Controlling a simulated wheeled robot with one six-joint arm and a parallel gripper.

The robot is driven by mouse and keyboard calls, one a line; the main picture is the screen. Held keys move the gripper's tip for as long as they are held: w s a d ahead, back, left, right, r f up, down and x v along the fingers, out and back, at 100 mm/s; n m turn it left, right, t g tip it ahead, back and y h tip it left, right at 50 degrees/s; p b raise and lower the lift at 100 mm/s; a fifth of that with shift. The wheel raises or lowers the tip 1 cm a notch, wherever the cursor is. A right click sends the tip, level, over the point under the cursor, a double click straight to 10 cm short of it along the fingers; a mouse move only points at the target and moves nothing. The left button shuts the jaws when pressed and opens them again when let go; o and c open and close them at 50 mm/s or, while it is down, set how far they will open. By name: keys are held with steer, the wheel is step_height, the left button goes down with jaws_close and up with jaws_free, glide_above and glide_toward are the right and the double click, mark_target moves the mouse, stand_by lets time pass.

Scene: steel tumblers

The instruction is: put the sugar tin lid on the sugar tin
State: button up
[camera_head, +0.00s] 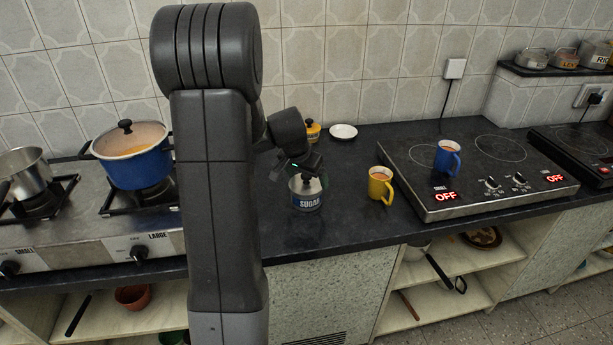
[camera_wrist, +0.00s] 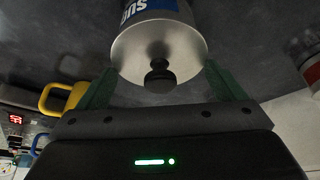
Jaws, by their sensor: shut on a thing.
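The sugar tin (camera_head: 307,201) is a metal tin with a blue SUGAR label, upright on the dark counter. The sugar tin lid (camera_head: 304,185) is silver with a dark knob and sits at the tin's top; I see no clear gap between them. In the wrist view, the lid (camera_wrist: 135,50) faces the camera, with the tin's label band (camera_wrist: 150,8) behind it. My gripper (camera_head: 301,171) is just above the tin, pointing down. In the wrist view, its green fingers (camera_wrist: 162,75) are at opposite sides of the lid's rim, shut on the lid. The lid hides the tin's mouth.
A yellow mug (camera_head: 380,186) stands right of the tin. A white saucer (camera_head: 343,131) and a yellow container (camera_head: 313,131) are behind. A blue mug (camera_head: 447,158) stands on the electric hob (camera_head: 430,205). A blue pot (camera_head: 133,160) is on the left stove. Counter in front of the tin is clear.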

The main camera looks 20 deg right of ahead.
steer(key=shift+f, duration=0.25)
steer(key=o, duration=0.7)
steer(key=shift+r, duration=0.1)
steer(key=v, duration=1.3)
steer(key=shift+a+r, duration=0.1)
steer(key=shift+r, duration=0.25)
